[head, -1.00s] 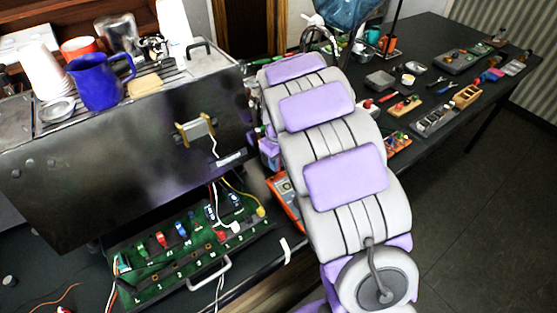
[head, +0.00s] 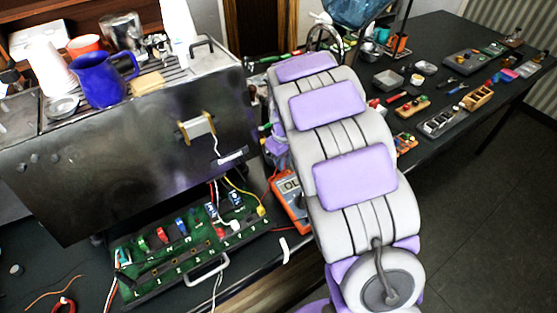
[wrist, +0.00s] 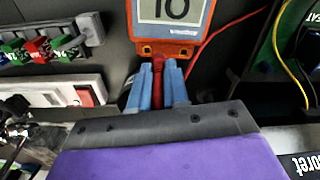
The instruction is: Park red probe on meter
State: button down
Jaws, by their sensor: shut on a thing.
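The orange meter (wrist: 168,48) with its grey display fills the top middle of the wrist view, its lower edge just beyond my fingertips. It also shows partly in the head view (head: 287,198), between the green board and my arm. My gripper (wrist: 158,75) has blue fingers shut on the red probe (wrist: 158,88), which points toward the meter's lower edge. I cannot tell whether the probe's tip touches the meter. A red lead (wrist: 228,30) runs beside the meter's right side. In the head view my arm hides my gripper and the probe.
A green terminal board (head: 190,245) with coloured connectors and wires lies left of the meter, below the metal brewer (head: 100,170). A white power strip (wrist: 45,92) with a red switch lies at left in the wrist view. Tools and parts trays (head: 440,122) cover the right table.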

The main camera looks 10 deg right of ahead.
jog(key=shift+d, duration=0.4)
jog(key=shift+a, duration=1)
jog(key=shift+d+f, duration=0.15)
jog(key=shift+d, duration=1.1)
jog(key=shift+a, duration=0.85)
jog(key=shift+d+f, duration=0.1)
jog(key=shift+d, duration=0.9)
jog(key=shift+f, duration=0.15)
jog(key=shift+d, duration=0.25)
jog(key=shift+a+f+p, duration=0.15)
jog(key=shift+f+p, duration=0.2)
jog(key=shift+p, duration=0.2)
